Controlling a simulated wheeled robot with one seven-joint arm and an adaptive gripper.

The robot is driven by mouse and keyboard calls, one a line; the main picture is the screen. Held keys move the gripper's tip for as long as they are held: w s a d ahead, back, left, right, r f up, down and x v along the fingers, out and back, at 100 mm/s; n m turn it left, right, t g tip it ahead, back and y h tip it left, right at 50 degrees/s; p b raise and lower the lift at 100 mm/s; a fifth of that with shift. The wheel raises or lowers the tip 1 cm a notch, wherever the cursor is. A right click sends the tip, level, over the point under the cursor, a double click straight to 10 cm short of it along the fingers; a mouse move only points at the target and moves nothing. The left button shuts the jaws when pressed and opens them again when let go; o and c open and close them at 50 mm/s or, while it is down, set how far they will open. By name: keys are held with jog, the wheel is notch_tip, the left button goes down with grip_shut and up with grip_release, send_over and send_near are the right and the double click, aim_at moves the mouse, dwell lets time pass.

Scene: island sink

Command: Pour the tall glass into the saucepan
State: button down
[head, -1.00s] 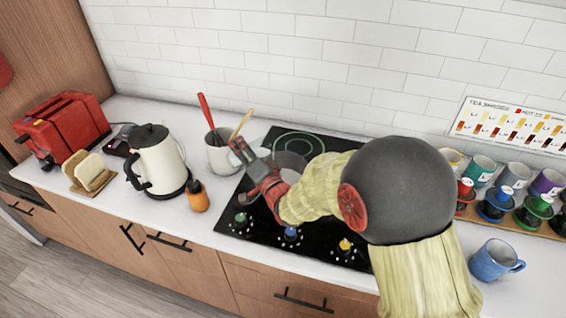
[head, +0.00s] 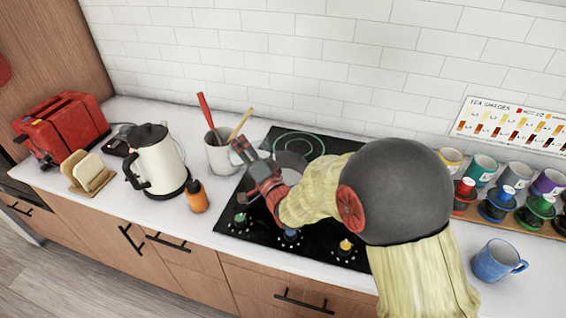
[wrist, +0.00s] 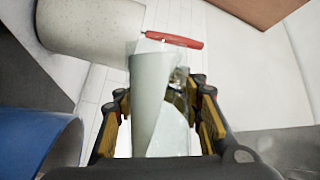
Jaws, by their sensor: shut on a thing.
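In the wrist view my gripper (wrist: 160,95) is shut on a clear tall glass (wrist: 160,115), with a finger on each side. Pale, whitish material shows inside the glass, with a slanted edge. In the head view my gripper (head: 243,150) is over the left part of the cooktop, and the glass is hard to make out there. The saucepan (head: 291,160) shows as a grey round shape on the cooktop, partly hidden by my arm. Whether anything has flowed into it cannot be seen.
A utensil crock (head: 220,155) stands just behind and left of my gripper. A kettle (head: 160,165), an orange bottle (head: 198,198) and a red toaster (head: 65,128) stand farther left. Mugs and a blue mug (head: 496,262) are at right. The cooktop (head: 255,222) is black.

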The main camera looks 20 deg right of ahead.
jog(key=shift+s+d+r+m+t+b, duration=0.1)
jog(key=shift+d+r+m+t+b, duration=0.3)
jog(key=shift+d+r+m+b, duration=0.3)
dwell(0.3)
jog(key=shift+d+r+m+t+h+b, duration=0.25)
jog(key=shift+r+m+b, duration=0.15)
jog(key=shift+m+b, duration=0.3)
jog(key=shift+d+r+m+t+h+b, duration=0.1)
jog(key=shift+r+m+t+h+b, duration=0.2)
jog(key=shift+m+b, duration=0.35)
jog(key=shift+p, duration=0.3)
